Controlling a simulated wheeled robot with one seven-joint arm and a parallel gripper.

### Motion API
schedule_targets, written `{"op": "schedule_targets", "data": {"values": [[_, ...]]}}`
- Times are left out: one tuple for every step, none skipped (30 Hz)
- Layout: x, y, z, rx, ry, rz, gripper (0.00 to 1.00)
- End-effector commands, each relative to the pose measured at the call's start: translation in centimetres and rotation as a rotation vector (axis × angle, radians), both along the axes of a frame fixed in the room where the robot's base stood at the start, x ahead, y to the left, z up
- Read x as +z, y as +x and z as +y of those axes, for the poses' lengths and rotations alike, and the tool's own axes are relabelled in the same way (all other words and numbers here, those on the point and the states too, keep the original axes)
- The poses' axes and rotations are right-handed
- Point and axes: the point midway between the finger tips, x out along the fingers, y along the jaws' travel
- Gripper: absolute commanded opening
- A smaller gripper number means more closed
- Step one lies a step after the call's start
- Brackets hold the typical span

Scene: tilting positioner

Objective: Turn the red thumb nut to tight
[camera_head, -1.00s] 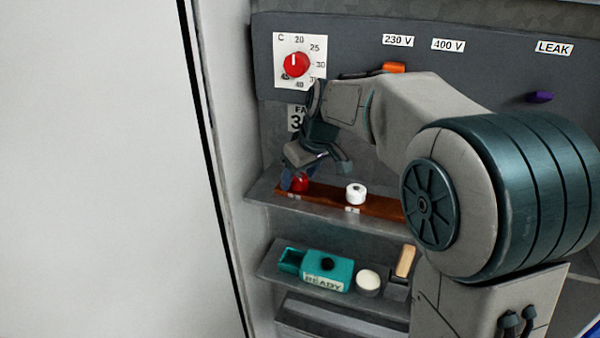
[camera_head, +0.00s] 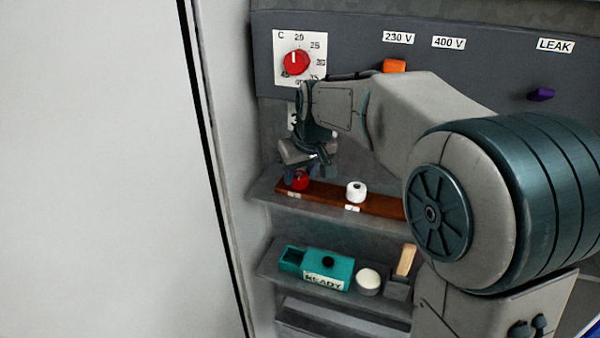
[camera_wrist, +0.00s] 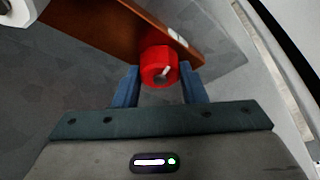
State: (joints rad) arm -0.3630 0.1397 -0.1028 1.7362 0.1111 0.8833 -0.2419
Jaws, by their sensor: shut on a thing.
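The red thumb nut (camera_head: 300,181) sits at the left end of a brown bar on the upper shelf. My gripper (camera_head: 298,176) reaches down onto it from above. In the wrist view the nut (camera_wrist: 159,67) lies between the two blue fingertips of my gripper (camera_wrist: 160,84), which are shut on its sides. A small white label (camera_wrist: 178,37) is on the bar beside the nut. In the head view my gripper partly hides the nut.
A white nut (camera_head: 356,191) stands farther right on the brown bar (camera_head: 330,197). Above are a red dial (camera_head: 296,62), an orange switch (camera_head: 395,66) and a purple switch (camera_head: 541,94). A teal box (camera_head: 328,268) marked READY is on the lower shelf.

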Motion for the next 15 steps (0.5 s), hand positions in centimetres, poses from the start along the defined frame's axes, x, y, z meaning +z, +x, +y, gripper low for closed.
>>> {"op": "schedule_targets", "data": {"values": [[0.06,-0.01,0.11,-0.040,0.000,-0.004,0.15],[0.05,0.00,0.13,-0.069,0.000,-0.004,0.15],[0.05,0.00,0.15,-0.106,-0.001,-0.005,0.15],[0.05,0.00,0.15,-0.135,-0.001,-0.005,0.15],[0.04,0.00,0.19,-0.163,0.000,-0.004,0.15],[0.03,-0.01,0.21,-0.201,0.000,-0.005,0.15],[0.04,-0.01,0.23,-0.229,-0.001,-0.005,0.15],[0.03,-0.01,0.22,-0.258,-0.001,-0.004,0.15],[0.02,-0.01,0.22,-0.296,-0.002,-0.004,0.15],[0.00,-0.01,0.25,-0.325,0.000,-0.003,0.15],[0.00,0.00,0.27,-0.353,-0.001,-0.005,0.15],[-0.01,-0.01,0.32,-0.391,0.000,-0.004,0.15],[-0.02,-0.01,0.33,-0.419,-0.001,-0.005,0.15],[-0.02,0.00,0.35,-0.447,-0.001,-0.004,0.15],[-0.01,0.02,0.37,-0.486,-0.001,-0.005,0.15]]}}
